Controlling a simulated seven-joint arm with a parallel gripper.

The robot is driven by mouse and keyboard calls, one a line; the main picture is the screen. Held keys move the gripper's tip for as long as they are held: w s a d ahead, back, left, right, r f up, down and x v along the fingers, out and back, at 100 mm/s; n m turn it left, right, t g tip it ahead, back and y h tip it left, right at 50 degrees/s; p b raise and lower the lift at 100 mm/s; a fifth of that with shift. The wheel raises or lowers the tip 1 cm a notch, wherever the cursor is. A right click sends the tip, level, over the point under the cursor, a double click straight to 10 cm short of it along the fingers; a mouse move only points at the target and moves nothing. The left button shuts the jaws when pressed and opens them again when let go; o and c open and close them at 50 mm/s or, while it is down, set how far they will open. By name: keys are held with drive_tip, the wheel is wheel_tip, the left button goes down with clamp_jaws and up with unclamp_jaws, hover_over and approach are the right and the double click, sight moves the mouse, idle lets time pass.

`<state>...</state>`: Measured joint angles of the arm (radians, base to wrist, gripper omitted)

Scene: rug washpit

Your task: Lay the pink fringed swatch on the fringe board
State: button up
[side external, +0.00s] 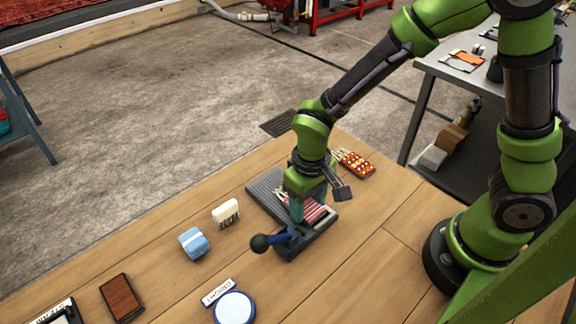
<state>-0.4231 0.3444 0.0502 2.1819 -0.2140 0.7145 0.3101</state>
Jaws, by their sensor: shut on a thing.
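The pink fringed swatch (317,211), with pale stripes and a white fringe at its left end, is at the dark grey ribbed fringe board (262,186). It lies over the board's right-hand part, and I cannot tell whether it rests on the surface or is just above it. My gripper (298,214) points down over the board and is shut on the swatch. The fingers and wrist hide part of the swatch and of the board's middle. A blue lever with a black ball knob (261,243) sits at the board's near end.
An orange dotted fringed swatch (357,164) lies behind the board. A white labelled block (226,213), a blue block (194,243), a brown block (121,297), and a blue-rimmed white disc (234,308) with a label plate (218,292) stand nearby. The bench right of the board is clear.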

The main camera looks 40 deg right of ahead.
drive_tip(key=shift+f, duration=0.2)
drive_tip(key=o, duration=1.1)
drive_tip(key=shift+d, duration=0.1)
drive_tip(key=shift+c, duration=0.8)
drive_tip(key=shift+d, duration=0.1)
drive_tip(key=shift+r, duration=0.35)
drive_tip(key=shift+c, duration=0.4)
drive_tip(key=shift+o, duration=1.3)
drive_tip(key=shift+r, duration=0.3)
drive_tip(key=shift+a+r, duration=0.2)
drive_tip(key=shift+r, duration=2.7)
